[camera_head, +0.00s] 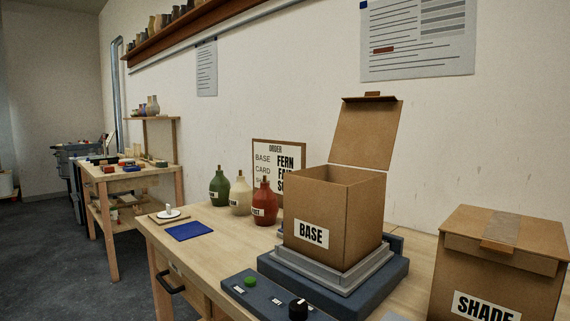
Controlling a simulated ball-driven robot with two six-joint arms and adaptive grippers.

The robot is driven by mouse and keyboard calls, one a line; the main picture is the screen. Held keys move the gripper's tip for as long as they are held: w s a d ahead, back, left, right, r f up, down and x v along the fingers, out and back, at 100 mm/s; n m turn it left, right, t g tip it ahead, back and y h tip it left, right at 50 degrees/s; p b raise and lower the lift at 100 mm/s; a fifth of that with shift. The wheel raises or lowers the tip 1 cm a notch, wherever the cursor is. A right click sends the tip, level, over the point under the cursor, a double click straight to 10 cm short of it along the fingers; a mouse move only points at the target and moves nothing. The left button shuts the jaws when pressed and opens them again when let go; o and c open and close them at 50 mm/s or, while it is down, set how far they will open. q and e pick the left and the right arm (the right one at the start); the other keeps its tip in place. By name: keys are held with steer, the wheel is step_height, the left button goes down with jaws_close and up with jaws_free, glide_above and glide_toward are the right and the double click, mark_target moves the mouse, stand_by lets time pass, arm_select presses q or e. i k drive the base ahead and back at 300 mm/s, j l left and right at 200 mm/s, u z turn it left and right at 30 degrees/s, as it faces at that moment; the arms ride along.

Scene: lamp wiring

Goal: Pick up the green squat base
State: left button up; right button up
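A green squat base (219,188) stands upright on the wooden table, leftmost in a row of three bottle-shaped bases. It has a round body, a narrow neck with a brown top, and a white label at its lower left that I cannot read fully. A cream base (240,196) stands just right of it, and a red base (265,203) stands right of that. Neither of my grippers shows in this view.
An open box marked BASE (312,234) stands on a grey-blue platform (350,303). A closed SHADE box (499,275) is at right. An ORDER board (277,157) stands behind the bases. A blue mat (189,231) and white dish (168,214) lie left, in front of the green base.

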mark_target(220, 186)
steer(key=i+j+z, duration=0.15)
steer(key=j, duration=0.3)
steer(key=i+j+z, duration=0.15)
steer(key=i+j, duration=0.15)
steer(key=j, duration=0.2)
steer(key=i+j+z, duration=0.15)
steer(key=j, duration=0.4)
steer(key=i+j+z, duration=0.1)
steer(key=j, duration=0.4)
steer(key=i+j+z, duration=0.15)
steer(key=j, duration=0.4)
steer(key=i+j+z, duration=0.15)
steer(key=j, duration=0.4)
steer(key=i+j+z, duration=0.15)
steer(key=j, duration=0.45)
steer(key=k, duration=0.05)
